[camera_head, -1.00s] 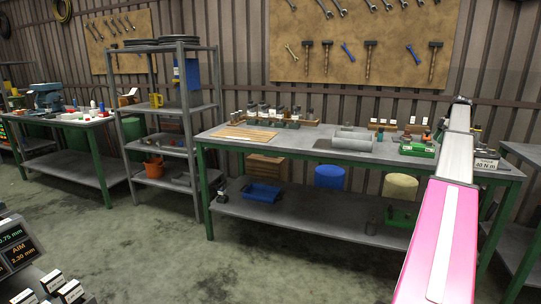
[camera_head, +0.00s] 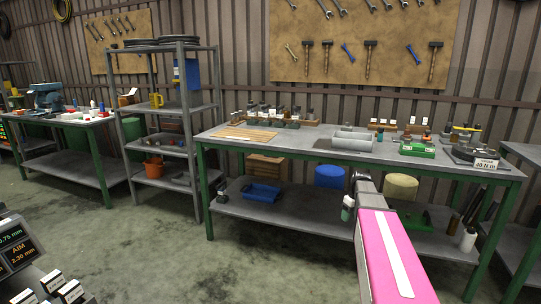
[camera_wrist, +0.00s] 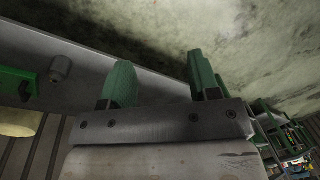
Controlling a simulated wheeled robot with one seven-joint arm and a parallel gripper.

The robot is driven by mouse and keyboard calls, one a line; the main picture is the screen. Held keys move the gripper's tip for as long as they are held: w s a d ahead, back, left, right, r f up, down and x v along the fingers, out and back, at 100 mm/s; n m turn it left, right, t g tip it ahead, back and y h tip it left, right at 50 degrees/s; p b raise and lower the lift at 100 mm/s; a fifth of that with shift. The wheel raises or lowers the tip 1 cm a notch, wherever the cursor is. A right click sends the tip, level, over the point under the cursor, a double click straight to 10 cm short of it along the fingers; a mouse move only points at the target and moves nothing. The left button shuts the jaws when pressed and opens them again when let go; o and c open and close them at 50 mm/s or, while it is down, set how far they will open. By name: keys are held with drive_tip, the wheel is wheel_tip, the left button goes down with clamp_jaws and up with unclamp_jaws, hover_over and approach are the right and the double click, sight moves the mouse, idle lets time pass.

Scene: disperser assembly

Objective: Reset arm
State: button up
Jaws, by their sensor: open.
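My gripper (camera_head: 348,207) shows at the far end of my pink and grey arm in the head view. It hangs in front of the workbench (camera_head: 277,143), below the level of its top and near its lower shelf. In the wrist view my gripper (camera_wrist: 158,78) has two green fingers set wide apart, with nothing between them. Its fingers are small and partly overlapped by the wrist in the head view, and I see no contact with the bench there.
The lower shelf holds a blue bin (camera_head: 261,192) and a white-capped bottle (camera_head: 468,239). The bench top carries grey cylinders (camera_head: 357,140), a green tray (camera_head: 417,150) and a labelled 40 N m block (camera_head: 486,163). A shelf rack (camera_head: 187,110) stands left.

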drive_tip(key=s+a+f+m, duration=0.2)
drive_tip(key=s+a+f, duration=0.2)
drive_tip(key=s+a, duration=0.4)
drive_tip(key=s+a+f+m+h, duration=0.1)
drive_tip(key=s+a+f+m, duration=0.2)
drive_tip(key=s+a, duration=0.5)
drive_tip(key=s+f, duration=0.1)
drive_tip(key=s, duration=0.3)
drive_tip(key=shift+s+a+f+h, duration=0.25)
drive_tip(key=shift+a+h, duration=0.05)
